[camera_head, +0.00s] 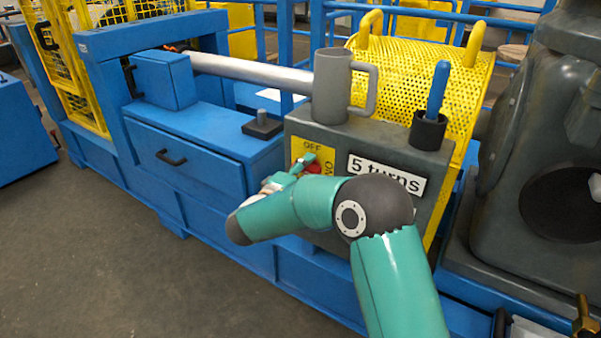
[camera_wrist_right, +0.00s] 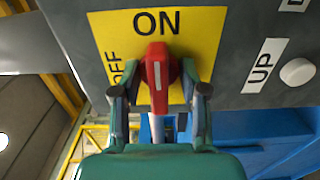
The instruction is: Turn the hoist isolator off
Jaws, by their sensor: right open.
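The hoist isolator is a red knob (camera_wrist_right: 158,72) on a yellow plate (camera_wrist_right: 100,32) marked ON and OFF. In the right wrist view its handle lies in line with the ON label, with OFF to the left. My right gripper (camera_wrist_right: 160,92) is open, with one finger on each side of the red handle. A gap shows on both sides, so the fingers look apart from it. In the head view the red knob (camera_head: 314,166) is partly hidden by my right gripper (camera_head: 301,168), and the yellow plate (camera_head: 312,148) shows around it. My left gripper is not in view.
The plate is on a grey box (camera_head: 385,148) with a "5 turns" label (camera_head: 386,175). A grey mug (camera_head: 331,88) and a holder with a blue-handled tool (camera_head: 428,130) stand on top. A white button (camera_wrist_right: 297,72) sits near an UP label (camera_wrist_right: 262,66).

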